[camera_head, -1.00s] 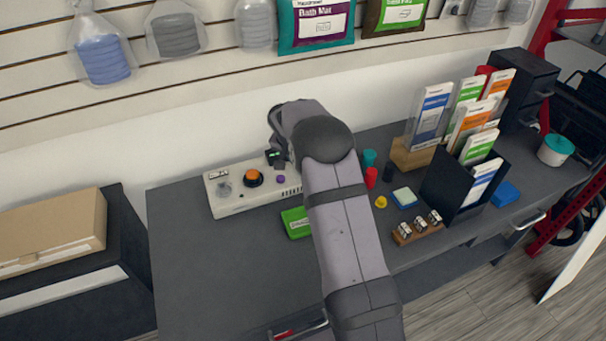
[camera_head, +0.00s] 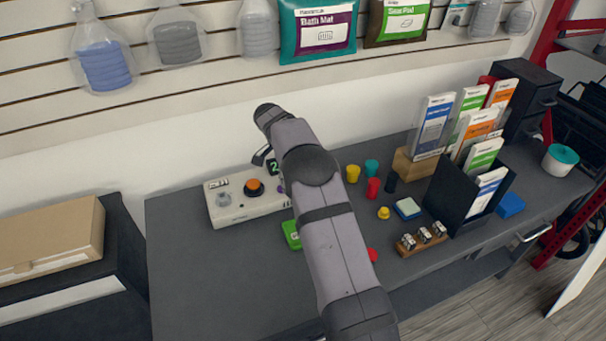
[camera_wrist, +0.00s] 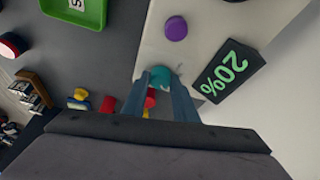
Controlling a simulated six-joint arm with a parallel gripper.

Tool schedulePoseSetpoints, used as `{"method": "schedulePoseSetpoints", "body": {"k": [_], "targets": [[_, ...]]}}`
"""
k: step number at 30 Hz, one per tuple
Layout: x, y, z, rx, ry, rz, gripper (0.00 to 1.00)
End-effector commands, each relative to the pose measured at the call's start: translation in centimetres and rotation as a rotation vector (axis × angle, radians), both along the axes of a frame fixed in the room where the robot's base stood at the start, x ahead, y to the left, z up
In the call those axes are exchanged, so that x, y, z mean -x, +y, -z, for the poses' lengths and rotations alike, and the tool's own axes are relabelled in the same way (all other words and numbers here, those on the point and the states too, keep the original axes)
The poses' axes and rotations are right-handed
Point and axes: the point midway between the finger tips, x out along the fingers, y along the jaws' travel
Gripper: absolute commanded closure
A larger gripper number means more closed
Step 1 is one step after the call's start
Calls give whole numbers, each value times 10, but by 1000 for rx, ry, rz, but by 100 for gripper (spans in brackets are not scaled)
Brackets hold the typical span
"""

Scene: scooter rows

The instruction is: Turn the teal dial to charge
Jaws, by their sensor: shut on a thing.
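The teal dial (camera_wrist: 160,76) shows in the wrist view near the edge of the cream control panel (camera_wrist: 205,25). My gripper (camera_wrist: 159,84) is shut on the dial, with one finger on either side of it. A purple knob (camera_wrist: 176,28) and a black display reading 20% (camera_wrist: 232,70) are on the panel close by. In the head view, my arm hides the teal dial and the fingertips; the panel (camera_head: 238,213) and part of the display (camera_head: 273,168) show beside the arm. I cannot make out a charge mark or the dial's pointer.
An orange button (camera_head: 254,187) and a grey knob (camera_head: 223,199) are on the panel's left. A green tray (camera_head: 291,235) lies in front. Yellow (camera_head: 353,173), teal (camera_head: 371,168) and red (camera_head: 373,188) cups stand to the right. The counter's front left is clear.

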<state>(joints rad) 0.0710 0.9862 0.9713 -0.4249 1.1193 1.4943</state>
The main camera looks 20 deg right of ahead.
Motion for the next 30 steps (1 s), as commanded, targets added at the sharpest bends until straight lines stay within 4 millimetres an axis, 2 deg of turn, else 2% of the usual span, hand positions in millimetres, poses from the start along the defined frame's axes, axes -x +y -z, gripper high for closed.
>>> {"method": "schedulePoseSetpoints", "body": {"k": [8,9,11,23,30], "targets": [[0,1,0,-1,-2,2,96],[0,1,0,-1,-2,2,67],[0,1,0,-1,-1,1,55],[0,2,-4,0,-2,0,55],[1,13,-30,0,-4,-1,55]]}}
